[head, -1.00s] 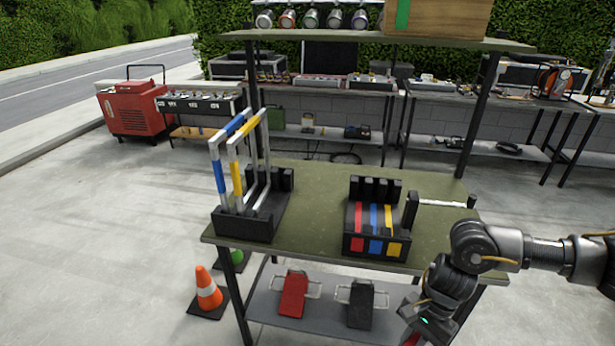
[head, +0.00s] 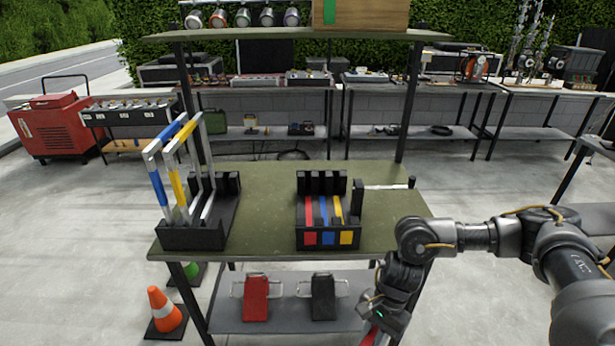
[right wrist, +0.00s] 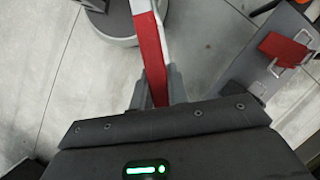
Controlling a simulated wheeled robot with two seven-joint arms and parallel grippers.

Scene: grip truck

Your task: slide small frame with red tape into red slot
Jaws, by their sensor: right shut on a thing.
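My right gripper (right wrist: 157,88) is shut on the small frame with red tape (right wrist: 152,52), gripping it at the red part; its white bar runs on upward in the right wrist view. In the head view the right gripper (head: 376,322) is low, in front of the cart's right side, and only a bit of red shows below it; the rest of the frame is hidden or out of view. My left gripper is not in view.
A black rack (head: 190,237) at the shelf's left holds upright frames with blue and yellow tape. A black post (head: 358,197) with a silver bar stands right of the slot rack. A cone (head: 164,308) stands at left.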

